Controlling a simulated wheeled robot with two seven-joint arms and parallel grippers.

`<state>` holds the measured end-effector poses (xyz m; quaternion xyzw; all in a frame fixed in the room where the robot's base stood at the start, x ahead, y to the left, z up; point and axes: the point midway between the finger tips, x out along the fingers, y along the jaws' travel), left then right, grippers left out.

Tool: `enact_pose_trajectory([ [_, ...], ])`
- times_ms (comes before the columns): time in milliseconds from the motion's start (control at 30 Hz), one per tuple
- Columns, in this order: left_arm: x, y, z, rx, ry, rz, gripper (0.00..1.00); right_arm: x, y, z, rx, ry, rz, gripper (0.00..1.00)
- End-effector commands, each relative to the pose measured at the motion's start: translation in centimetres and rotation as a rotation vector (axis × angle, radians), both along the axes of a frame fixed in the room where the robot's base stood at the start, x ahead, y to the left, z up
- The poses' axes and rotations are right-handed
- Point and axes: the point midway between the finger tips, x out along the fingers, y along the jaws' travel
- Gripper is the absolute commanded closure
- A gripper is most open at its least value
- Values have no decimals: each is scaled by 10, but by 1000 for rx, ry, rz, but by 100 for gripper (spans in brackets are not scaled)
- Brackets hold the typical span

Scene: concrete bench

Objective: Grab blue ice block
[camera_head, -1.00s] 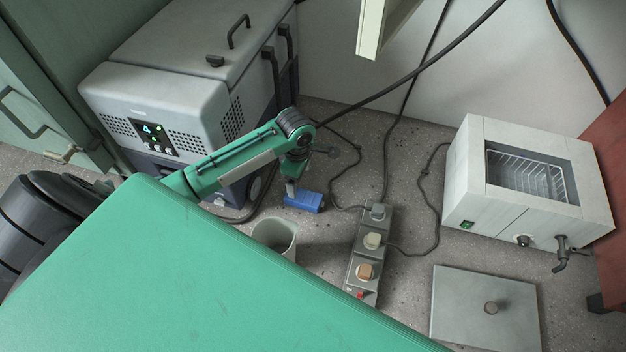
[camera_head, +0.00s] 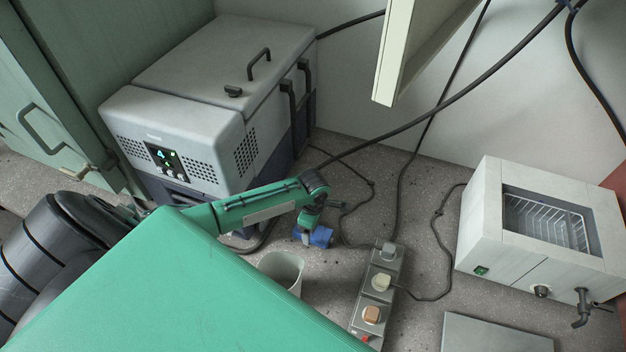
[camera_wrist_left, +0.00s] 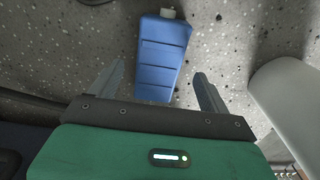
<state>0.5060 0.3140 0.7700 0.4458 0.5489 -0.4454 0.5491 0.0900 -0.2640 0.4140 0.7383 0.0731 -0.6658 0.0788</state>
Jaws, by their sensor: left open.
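The blue ice block (camera_head: 321,236) lies on the concrete bench between the grey cool box and the white cup. In the left wrist view the blue ice block (camera_wrist_left: 162,60) lies flat, with ridges across it and a pale cap at its far end. My left gripper (camera_head: 305,238) is open over the block. In the left wrist view its two fingers (camera_wrist_left: 158,85) stand apart on either side of the block's near part, with visible gaps. My right gripper is not in view.
A white cup (camera_head: 283,270) stands close to the block. A grey power strip (camera_head: 376,295) with plugs lies to the right. The cool box (camera_head: 200,120) stands behind. A white bath with a wire basket (camera_head: 540,230) is at right. Black cables cross the bench.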

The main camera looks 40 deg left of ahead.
Motion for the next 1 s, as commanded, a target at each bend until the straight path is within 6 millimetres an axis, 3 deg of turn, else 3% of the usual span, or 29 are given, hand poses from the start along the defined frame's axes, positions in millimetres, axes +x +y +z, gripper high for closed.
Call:
enact_pose_trajectory([
  [300,2,1,-34,1,1,-1,20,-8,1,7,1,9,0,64],
  [567,2,1,-36,0,-1,-1,20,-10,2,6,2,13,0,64],
  [833,2,2,-36,0,0,-1,73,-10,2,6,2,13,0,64],
  [1000,2,2,-36,0,-1,-1,74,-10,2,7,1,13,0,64],
])
